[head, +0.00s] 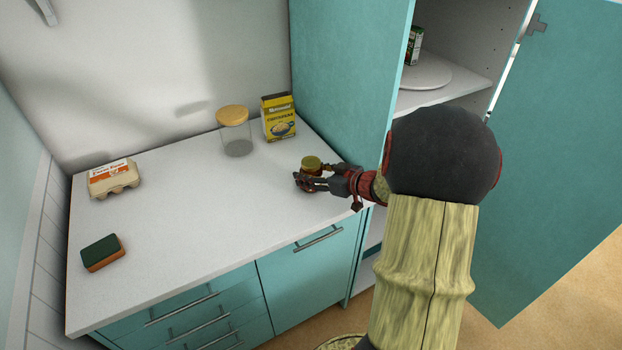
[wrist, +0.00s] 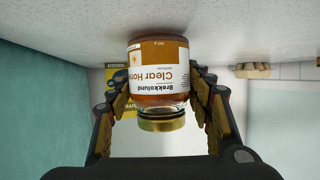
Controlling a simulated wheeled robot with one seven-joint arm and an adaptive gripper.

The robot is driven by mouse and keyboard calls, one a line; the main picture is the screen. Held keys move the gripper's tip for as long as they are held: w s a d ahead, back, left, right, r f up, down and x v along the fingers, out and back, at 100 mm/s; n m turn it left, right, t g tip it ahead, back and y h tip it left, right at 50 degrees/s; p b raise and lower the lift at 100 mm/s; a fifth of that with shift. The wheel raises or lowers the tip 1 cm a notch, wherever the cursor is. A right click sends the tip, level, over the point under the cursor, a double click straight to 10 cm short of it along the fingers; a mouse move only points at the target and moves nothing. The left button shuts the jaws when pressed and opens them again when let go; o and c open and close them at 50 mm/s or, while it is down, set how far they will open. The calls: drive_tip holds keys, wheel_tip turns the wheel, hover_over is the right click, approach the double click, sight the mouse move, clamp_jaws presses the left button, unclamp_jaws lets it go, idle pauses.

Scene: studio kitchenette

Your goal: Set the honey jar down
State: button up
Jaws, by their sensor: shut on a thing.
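The honey jar (head: 311,163) is upright, with a gold lid and a white "Clear Honey" label. It is over the right part of the white counter (head: 200,215), near the front edge. In the wrist view the picture is upside down, with the jar (wrist: 158,55) in the middle and its lid toward the bottom. My gripper (head: 307,181) is shut on the jar, its fingers on both sides of it in the wrist view (wrist: 160,88). The jar's base is at or very near the counter; I cannot tell whether it touches.
A yellow box (head: 279,118) and a glass canister with a wooden lid (head: 235,132) stand behind. An egg carton (head: 114,178) and a sponge (head: 103,252) lie at left. An open teal cabinet (head: 350,80) stands at right. The counter's middle is clear.

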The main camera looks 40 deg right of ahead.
idle(0.3)
drive_tip(key=shift+f, duration=0.2)
drive_tip(key=o, duration=1.6)
drive_tip(key=shift+c, duration=0.2)
drive_tip(key=shift+o, duration=0.5)
